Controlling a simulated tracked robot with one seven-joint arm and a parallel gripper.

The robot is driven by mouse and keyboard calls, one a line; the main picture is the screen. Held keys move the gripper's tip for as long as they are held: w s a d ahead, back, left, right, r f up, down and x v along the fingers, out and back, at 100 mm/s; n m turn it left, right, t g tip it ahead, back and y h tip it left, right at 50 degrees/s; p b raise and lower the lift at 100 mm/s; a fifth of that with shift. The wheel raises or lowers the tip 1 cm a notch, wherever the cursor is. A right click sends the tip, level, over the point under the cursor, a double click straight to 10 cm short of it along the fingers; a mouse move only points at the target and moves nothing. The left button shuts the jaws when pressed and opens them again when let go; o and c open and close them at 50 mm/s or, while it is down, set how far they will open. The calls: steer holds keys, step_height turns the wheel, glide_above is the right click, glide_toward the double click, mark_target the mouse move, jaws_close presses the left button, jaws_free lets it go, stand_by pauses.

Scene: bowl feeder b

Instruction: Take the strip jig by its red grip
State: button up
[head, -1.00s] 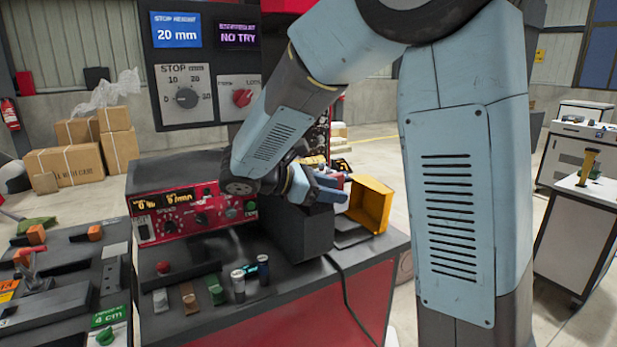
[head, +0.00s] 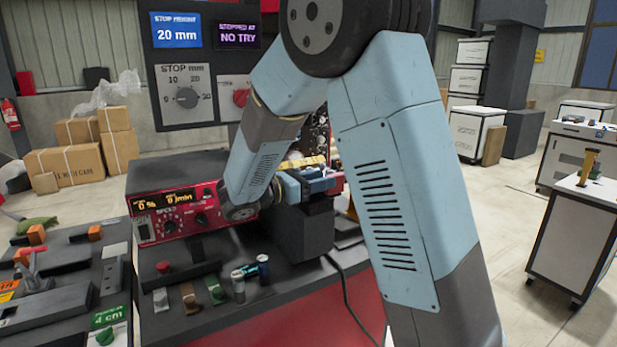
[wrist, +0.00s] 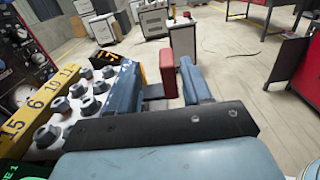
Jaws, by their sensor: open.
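The red grip (wrist: 168,76) of the strip jig is an upright red block in the wrist view. My gripper (wrist: 158,68) is open, with one blue finger on each side of the grip. The grip appears closer to the right finger, and I cannot tell whether either touches it. In the head view my gripper (head: 318,182) is over the dark block on the bench, with a bit of red at its tips. The rest of the jig is hard to make out.
A yellow numbered scale (wrist: 40,103) and several grey knobs (wrist: 75,105) lie close left of my gripper in the wrist view. The red control box (head: 170,208) stands on the bench. A white cabinet (head: 575,235) stands at right, with open floor around it.

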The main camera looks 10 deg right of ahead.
mark_target(343, 175)
steer(key=shift+s+x, duration=0.2)
steer(key=shift+x, duration=1.1)
steer(key=shift+s+x, duration=0.2)
steer(key=shift+x, duration=1.15)
steer(key=shift+w+d, duration=0.2)
steer(key=shift+d, duration=0.35)
jaws_close()
